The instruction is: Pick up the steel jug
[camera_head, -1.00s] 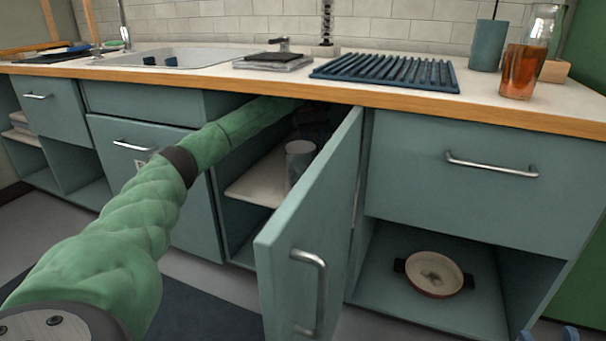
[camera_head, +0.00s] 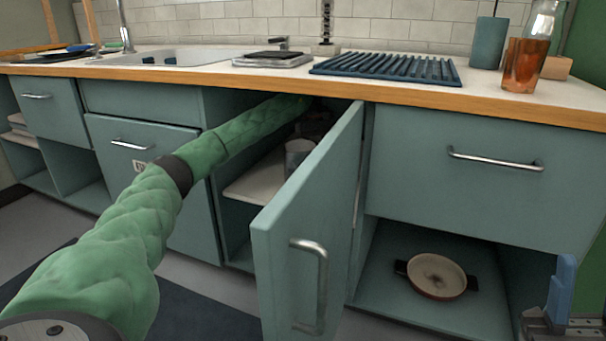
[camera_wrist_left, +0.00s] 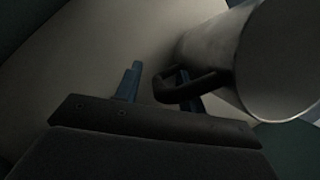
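The steel jug (camera_head: 298,156) stands on a pale shelf inside the open cupboard, partly hidden by the door. In the left wrist view the grey jug (camera_wrist_left: 215,60) is at the upper right, its dark handle (camera_wrist_left: 190,88) towards my left gripper (camera_wrist_left: 160,88). The two blue fingers are apart. The right finger overlaps the handle loop; whether it passes inside it is unclear. In the head view my left arm reaches into the cupboard, its gripper (camera_head: 316,124) dark and partly hidden beside the jug. My right gripper (camera_head: 556,305) is at the lower right, cut by the frame.
The open cupboard door (camera_head: 300,230) stands out in front of the jug. The counter edge (camera_head: 300,90) runs above my left arm. A round pan (camera_head: 436,274) lies in the open lower compartment to the right. A glass bottle with amber liquid (camera_head: 524,62) stands on the counter.

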